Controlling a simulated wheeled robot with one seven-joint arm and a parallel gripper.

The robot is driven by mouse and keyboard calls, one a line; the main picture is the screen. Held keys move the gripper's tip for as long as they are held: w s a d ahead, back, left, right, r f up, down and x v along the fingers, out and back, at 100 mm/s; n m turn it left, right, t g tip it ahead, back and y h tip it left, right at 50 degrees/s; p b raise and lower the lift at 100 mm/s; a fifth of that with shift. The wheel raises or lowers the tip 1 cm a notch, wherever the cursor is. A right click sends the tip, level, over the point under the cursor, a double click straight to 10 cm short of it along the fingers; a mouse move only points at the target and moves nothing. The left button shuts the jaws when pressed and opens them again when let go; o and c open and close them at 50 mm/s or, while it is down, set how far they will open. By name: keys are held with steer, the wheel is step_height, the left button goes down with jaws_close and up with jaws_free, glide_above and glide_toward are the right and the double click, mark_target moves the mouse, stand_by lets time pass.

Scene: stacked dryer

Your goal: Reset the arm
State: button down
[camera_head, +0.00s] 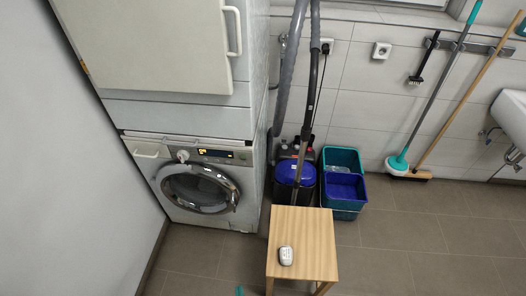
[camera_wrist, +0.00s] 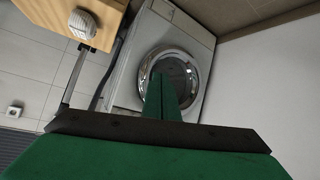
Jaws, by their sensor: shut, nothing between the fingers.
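My gripper (camera_wrist: 162,98) shows in the wrist view as two green fingers close together, shut and empty. Behind the fingertips in that view is the round door of the washing machine (camera_wrist: 206,24), with a gap I cannot measure. In the head view my arm is mostly out of frame; a small green bit at the bottom edge may be a fingertip. The washing machine (camera_head: 238,210) stands at the left there with its round door shut. The stacked dryer (camera_head: 252,45) is above it, its large pale front door (camera_head: 150,45) on the left.
A wooden stool (camera_head: 305,240) with a small white object (camera_head: 286,255) on it stands at front centre. Behind it are a blue-topped vacuum cleaner (camera_head: 294,172) and teal and blue buckets (camera_head: 343,190). Brooms lean on the right wall near a sink (camera_head: 510,120). Floor at the right is clear.

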steer(key=s+d+r+m+t, duration=0.1)
steer(key=s+d+r, duration=0.1)
steer(key=s+r, duration=0.2)
steer(key=s+d+r+m+t+h, duration=0.1)
steer(key=s+d+r+m, duration=0.1)
steer(key=r, duration=0.9)
steer(key=s+d+r+m+t+h, duration=0.1)
steer(key=s+d+r+t, duration=0.1)
steer(key=s+d+r, duration=0.2)
step_height(320, 180, up, 4)
steer(key=s, duration=0.3)
steer(key=shift+r, duration=0.2)
